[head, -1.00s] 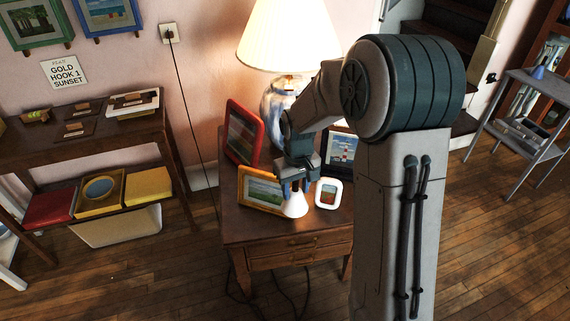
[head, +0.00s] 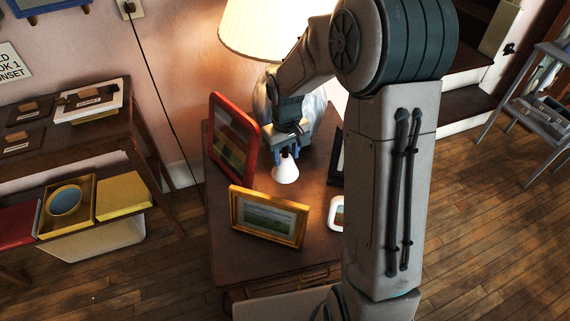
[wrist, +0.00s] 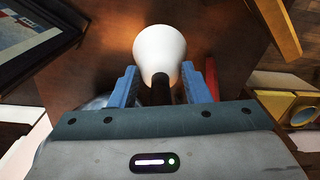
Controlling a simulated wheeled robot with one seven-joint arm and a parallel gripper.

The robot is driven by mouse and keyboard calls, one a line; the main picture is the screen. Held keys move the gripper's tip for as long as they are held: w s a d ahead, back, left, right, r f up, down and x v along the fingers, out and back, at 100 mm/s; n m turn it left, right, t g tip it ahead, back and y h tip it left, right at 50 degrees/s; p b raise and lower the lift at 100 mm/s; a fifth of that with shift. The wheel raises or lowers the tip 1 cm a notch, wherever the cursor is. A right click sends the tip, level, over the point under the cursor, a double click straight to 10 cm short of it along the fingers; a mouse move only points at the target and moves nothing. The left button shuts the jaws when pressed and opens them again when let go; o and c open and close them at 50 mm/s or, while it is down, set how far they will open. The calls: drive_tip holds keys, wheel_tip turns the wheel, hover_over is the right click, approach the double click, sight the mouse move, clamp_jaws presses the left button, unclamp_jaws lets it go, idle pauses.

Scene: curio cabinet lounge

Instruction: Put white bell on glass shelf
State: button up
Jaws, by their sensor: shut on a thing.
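In the wrist view the white bell (wrist: 160,52) shows beyond the fingertips of my gripper (wrist: 160,88), which is shut on the handle. I cannot tell whether the bell's rim touches the tabletop. I see no glass shelf that I can make out for sure.
A red frame (head: 233,148), a gold frame (head: 268,215) and a white frame (head: 337,213) stand on the table. A lamp (head: 262,30) is behind my gripper. A dark shelf unit (head: 118,135) stands left; a grey metal stand (head: 540,115) stands right.

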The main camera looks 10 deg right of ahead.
wheel_tip(320, 180, down, 10)
drive_tip(key=shift+r+b, duration=0.15)
drive_tip(key=shift+b, duration=0.7)
drive_tip(key=o, duration=1.3)
